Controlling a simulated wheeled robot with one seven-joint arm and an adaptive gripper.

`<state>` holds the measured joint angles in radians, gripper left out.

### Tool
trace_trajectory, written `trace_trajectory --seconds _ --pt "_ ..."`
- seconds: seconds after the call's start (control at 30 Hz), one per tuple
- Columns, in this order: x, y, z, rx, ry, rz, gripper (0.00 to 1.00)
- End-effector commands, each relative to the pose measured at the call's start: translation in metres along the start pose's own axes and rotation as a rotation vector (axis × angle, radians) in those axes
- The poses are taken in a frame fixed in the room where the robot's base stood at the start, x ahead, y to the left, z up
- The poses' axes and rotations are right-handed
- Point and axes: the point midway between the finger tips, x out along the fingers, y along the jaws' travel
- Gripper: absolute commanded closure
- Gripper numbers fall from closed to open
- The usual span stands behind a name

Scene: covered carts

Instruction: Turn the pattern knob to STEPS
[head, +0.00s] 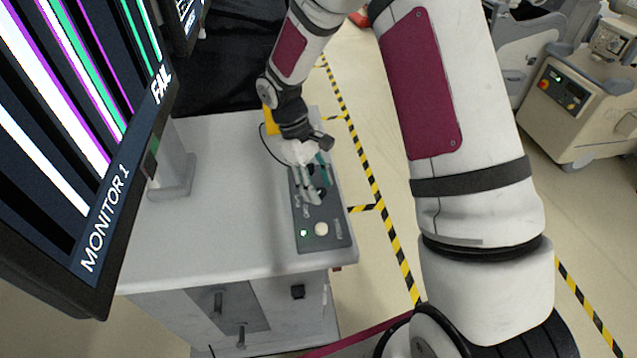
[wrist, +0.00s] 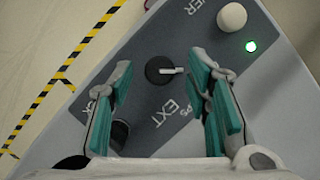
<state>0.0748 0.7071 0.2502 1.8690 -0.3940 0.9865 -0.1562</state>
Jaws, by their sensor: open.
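My gripper (head: 311,194) is over the dark control panel (head: 328,240) on a grey cart. In the wrist view its teal-padded fingers (wrist: 161,72) are open and apart. A round black knob (wrist: 158,69) lies between the fingertips, with a gap on both sides. Its white pointer aims right in the wrist view. White "EXT" lettering shows below it, and a label ending in "PS" is partly hidden by the right finger. A second black knob (wrist: 119,134) is partly hidden behind the left finger. The knob's own name is not readable.
A white round button (head: 321,229) and a lit green lamp (head: 303,233) sit at the panel's near end. A large monitor (head: 110,190) reading "MONITOR 1" and "FAIL" stands at left. The cart top (head: 225,200) is mostly clear. Striped tape marks the floor; equipment stands at right.

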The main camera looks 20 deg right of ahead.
Motion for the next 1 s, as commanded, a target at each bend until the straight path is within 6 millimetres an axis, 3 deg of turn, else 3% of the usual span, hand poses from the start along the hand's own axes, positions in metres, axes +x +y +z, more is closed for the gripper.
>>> trace_trajectory --seconds 0.2,0.4,0.77,1.0 --pt "0.0003 0.0003 -0.0001 0.0 0.0 0.0 0.58" --pt "0.0001 0.0003 -0.0002 0.0 0.0 0.0 1.0" --pt "0.0 0.0012 -0.0006 0.035 0.0 -0.014 1.0" --pt "0.0004 0.0028 -0.0012 0.164 0.001 -0.068 1.0"
